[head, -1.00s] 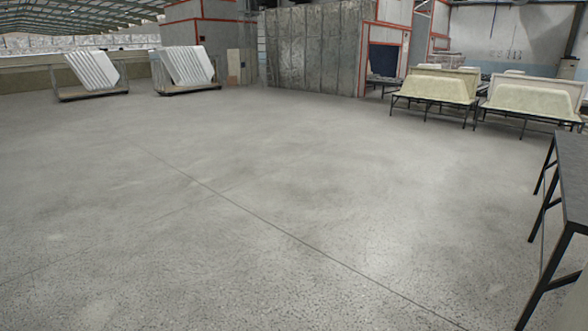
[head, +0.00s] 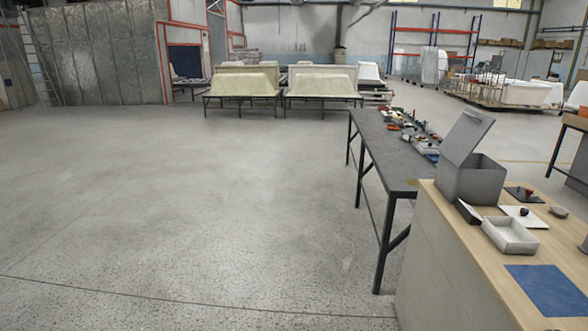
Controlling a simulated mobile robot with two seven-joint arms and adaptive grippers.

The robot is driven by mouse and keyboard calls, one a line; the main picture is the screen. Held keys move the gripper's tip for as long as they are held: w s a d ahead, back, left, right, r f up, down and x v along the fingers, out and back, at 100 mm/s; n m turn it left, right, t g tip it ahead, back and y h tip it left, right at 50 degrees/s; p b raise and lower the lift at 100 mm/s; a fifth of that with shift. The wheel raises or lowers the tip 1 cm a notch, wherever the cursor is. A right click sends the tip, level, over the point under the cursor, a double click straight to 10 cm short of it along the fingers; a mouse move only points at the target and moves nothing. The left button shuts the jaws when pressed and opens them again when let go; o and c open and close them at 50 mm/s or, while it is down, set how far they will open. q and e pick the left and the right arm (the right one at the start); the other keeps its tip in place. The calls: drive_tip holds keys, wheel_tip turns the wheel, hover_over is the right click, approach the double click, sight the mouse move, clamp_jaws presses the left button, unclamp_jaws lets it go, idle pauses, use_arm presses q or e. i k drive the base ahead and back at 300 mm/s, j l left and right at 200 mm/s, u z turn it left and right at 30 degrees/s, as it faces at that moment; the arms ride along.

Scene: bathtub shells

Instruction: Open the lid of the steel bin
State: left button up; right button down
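A grey metal-looking box, which looks like the steel bin (head: 468,182), stands on the wooden-topped counter at the right of the head view. Its flat grey lid (head: 467,136) stands up from the box, tilted up to the right, so the lid appears open. The inside of the bin is mostly hidden from this angle. Neither of my grippers is in view.
On the counter (head: 452,205) are a white open box (head: 511,236), a blue mat (head: 547,290) and small dark items. A dark workbench (head: 385,150) with coloured parts adjoins it. Tub shells (head: 240,83) stand behind. The concrete floor (head: 190,200) at left is clear.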

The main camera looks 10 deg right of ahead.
sight(469, 130)
drive_tip(key=i+l+z, duration=0.1)
drive_tip(key=i+z, duration=0.35)
drive_tip(key=i, duration=0.25)
drive_tip(key=i+j+z, duration=0.15)
drive_tip(key=i+z, duration=0.25)
drive_tip(key=i, duration=0.3)
